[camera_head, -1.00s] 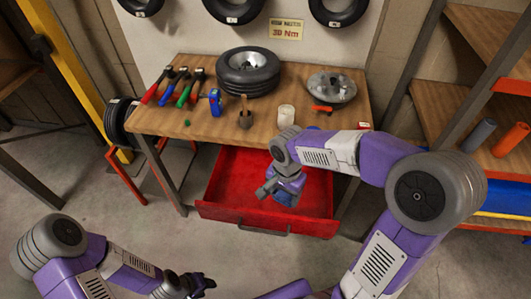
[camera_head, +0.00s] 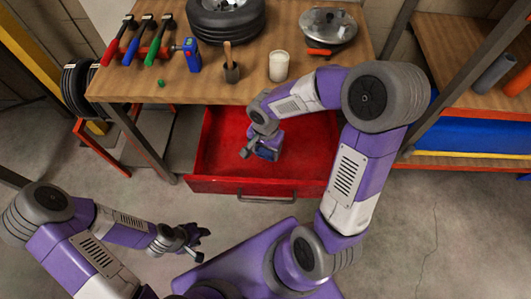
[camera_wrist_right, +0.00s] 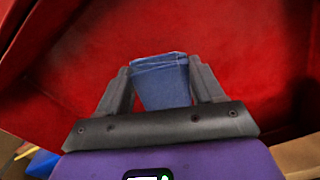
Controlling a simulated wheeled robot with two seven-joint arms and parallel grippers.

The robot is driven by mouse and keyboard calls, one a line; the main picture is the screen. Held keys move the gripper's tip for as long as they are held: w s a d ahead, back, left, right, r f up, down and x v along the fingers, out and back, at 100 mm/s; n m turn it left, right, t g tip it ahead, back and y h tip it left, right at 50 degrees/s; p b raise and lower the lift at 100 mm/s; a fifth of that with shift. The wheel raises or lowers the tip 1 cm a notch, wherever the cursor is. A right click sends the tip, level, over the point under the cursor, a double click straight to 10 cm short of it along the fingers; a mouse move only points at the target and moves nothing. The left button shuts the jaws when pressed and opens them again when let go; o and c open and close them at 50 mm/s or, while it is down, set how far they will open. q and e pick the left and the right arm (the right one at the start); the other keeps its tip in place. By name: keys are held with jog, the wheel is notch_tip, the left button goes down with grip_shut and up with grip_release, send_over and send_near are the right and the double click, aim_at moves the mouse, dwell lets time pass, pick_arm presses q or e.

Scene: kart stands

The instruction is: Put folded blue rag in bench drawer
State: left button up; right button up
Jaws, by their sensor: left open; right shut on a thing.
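The folded blue rag (camera_wrist_right: 162,82) is between the fingers of my right gripper (camera_wrist_right: 160,85) in the right wrist view, with the red drawer floor behind it. In the head view my right gripper (camera_head: 262,152) is over the open red bench drawer (camera_head: 310,150), inside its outline, pointing down. The rag is mostly hidden there by the gripper. Whether the rag touches the drawer floor I cannot tell. The drawer is pulled out under the workbench (camera_head: 300,92) and looks empty. My left gripper (camera_head: 195,243) is open and empty, low over the floor left of the drawer.
A shelf (camera_head: 470,60) stands at right.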

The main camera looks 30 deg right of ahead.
aim_at(265, 151)
notch_tip(265, 151, down, 3)
jog(key=shift+r+b, duration=0.1)
jog(key=shift+b, duration=0.35)
jog(key=shift+f, duration=0.2)
jog(key=o, duration=1)
jog(key=shift+r, duration=0.1)
jog(key=shift+r, duration=0.1)
jog(key=shift+r, duration=0.2)
notch_tip(265, 151, up, 12)
jog(key=p, duration=0.4)
